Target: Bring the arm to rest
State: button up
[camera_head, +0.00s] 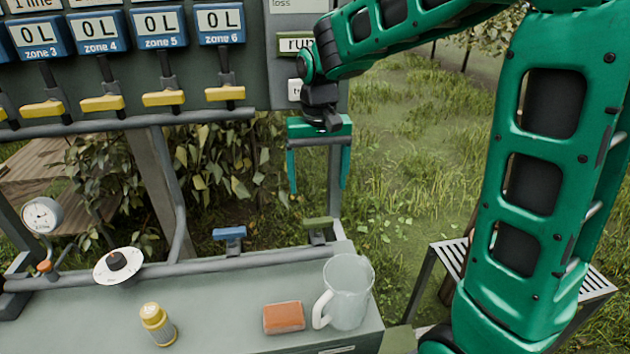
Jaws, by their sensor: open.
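My green arm comes in from the right side and bends over the top of the view. My gripper (318,184) hangs from it, pointing down, in front of the right end of the panel. Its two teal fingers are wide apart with nothing between them. It is in the air, above and behind the grey bench (235,312), and touches nothing that I can see.
On the bench are a yellow bottle (158,325), an orange block (284,318) and a clear jug (348,290). A control panel (150,95) with yellow levers stands behind. A slatted stand (455,252) is right.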

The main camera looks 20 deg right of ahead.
jog(key=s+d+r+m, duration=0.1)
jog(key=s+d+m, duration=0.1)
jog(key=s+d, duration=0.9)
jog(key=s+d+f+m, duration=0.1)
jog(key=s+d, duration=0.2)
jog(key=s, duration=0.5)
jog(key=s+d+f+m, duration=0.1)
jog(key=s+d+f, duration=0.1)
jog(key=s, duration=0.6)
jog(key=shift+s+d, duration=0.3)
jog(key=shift+d, duration=0.1)
jog(key=shift+w+f, duration=0.3)
jog(key=shift+w, duration=0.35)
